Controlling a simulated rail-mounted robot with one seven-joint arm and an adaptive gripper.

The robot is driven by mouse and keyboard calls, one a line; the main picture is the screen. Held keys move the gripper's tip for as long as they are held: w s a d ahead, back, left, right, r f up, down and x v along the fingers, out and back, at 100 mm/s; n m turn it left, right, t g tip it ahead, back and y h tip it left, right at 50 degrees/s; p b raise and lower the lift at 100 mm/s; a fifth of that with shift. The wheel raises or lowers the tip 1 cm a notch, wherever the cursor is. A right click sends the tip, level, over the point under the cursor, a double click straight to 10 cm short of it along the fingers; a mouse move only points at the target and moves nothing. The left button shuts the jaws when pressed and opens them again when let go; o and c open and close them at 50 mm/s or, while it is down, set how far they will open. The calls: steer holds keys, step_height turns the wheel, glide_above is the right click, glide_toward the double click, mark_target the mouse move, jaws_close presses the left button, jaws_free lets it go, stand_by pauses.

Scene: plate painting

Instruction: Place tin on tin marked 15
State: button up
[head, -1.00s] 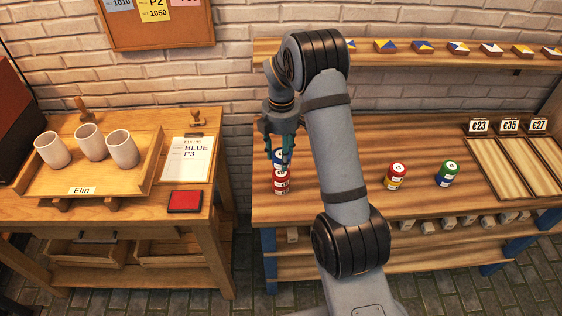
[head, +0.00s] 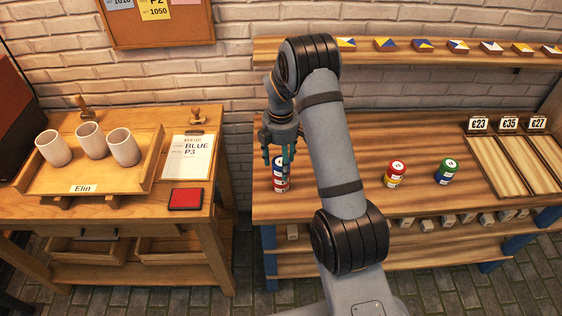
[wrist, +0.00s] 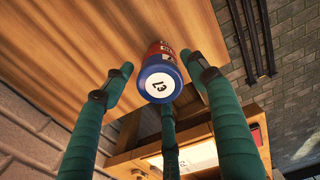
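A blue tin (head: 279,163) stands upright on top of a red tin (head: 281,186) near the left end of the right-hand table. In the wrist view the blue tin's round white top (wrist: 160,85) faces me, its mark turned around and hard to read. The red tin (wrist: 158,48) shows behind it. I cannot read a 15 anywhere. My gripper (head: 280,165) is over the stack from above. In the wrist view its three green fingers (wrist: 158,75) are spread around the blue tin, with a visible gap at the left finger.
Price cards (head: 508,124) and wooden trays are at the far right. The left table (head: 100,215) holds cups (head: 90,140) and an order sheet (head: 193,158).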

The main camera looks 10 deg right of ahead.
mark_target(281, 162)
steer(key=shift+o, duration=0.4)
steer(key=shift+r, duration=0.1)
step_height(281, 162, up, 12)
stand_by(0.3)
stand_by(0.3)
